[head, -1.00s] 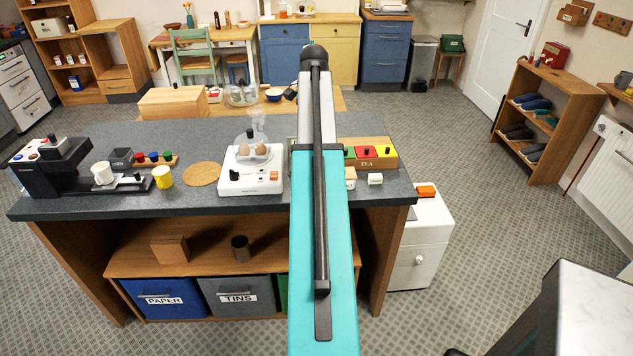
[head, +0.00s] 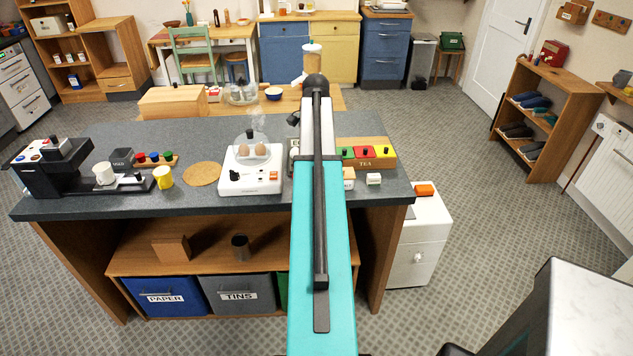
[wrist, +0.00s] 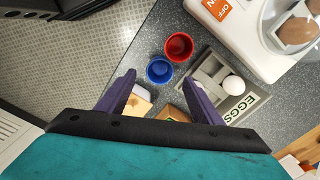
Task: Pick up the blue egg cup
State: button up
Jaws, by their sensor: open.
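The blue egg cup (wrist: 159,69) stands upright on the grey speckled counter in the wrist view, its open top facing the camera. A red egg cup (wrist: 179,46) stands right beside it, up and to the right. My gripper (wrist: 159,79) has two purple fingers spread apart with nothing between them. The blue cup shows just past the gap between the fingertips, roughly centred on it. How far above the cup the fingers are I cannot tell. In the head view my arm hides both egg cups and the gripper.
An EGGS tray (wrist: 238,105) with a white egg (wrist: 232,83) lies close to the right finger. The white egg cooker (head: 252,178) holds brown eggs. The counter's left edge runs near the cups. Tea boxes (head: 367,155) stand right of my arm.

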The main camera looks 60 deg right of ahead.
jog(key=shift+f, duration=0.75)
jog(key=shift+s+f+p, duration=0.1)
jog(key=shift+f+p, duration=1.25)
jog(key=shift+f, duration=1.2)
jog(key=shift+c, duration=0.4)
jog(key=c, duration=1)
